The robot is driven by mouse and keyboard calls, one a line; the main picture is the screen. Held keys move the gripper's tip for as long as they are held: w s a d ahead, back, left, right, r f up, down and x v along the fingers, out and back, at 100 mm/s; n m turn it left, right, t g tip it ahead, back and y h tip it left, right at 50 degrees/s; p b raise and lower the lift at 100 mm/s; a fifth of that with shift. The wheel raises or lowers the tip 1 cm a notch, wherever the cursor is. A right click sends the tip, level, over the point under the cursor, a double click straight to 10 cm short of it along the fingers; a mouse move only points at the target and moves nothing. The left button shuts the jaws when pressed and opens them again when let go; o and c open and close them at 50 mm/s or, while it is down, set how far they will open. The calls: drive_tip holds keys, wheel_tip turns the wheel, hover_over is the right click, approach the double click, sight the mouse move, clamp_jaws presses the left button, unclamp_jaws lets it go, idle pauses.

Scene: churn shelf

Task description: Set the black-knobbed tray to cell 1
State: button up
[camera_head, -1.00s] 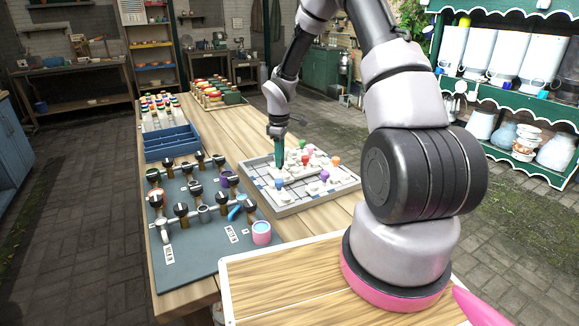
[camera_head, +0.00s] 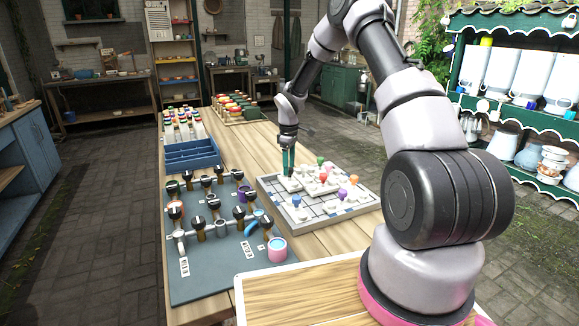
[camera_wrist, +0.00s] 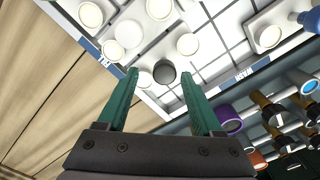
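The black-knobbed tray shows in the wrist view as a round dark knob (camera_wrist: 164,72) above a pale board; its white base is mostly hidden under the knob. My gripper (camera_wrist: 158,80) has its two green fingers spread apart, with the knob in the gap, clear of both. In the head view my gripper (camera_head: 288,170) points down over the left rear part of the gridded board (camera_head: 330,211); the black knob cannot be made out there. Other white trays with green, red, purple, orange and blue knobs (camera_head: 296,200) stand on the board. I cannot tell which cell is cell 1.
A blue divided bin (camera_head: 191,157) and rows of coloured-topped items stand behind. Bare wooden table (camera_head: 240,146) shows behind the board.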

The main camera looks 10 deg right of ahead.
drive_tip(key=shift+s, duration=0.1)
wheel_tip(320, 180, up, 11)
drive_tip(key=shift+f, duration=0.15)
idle(0.4)
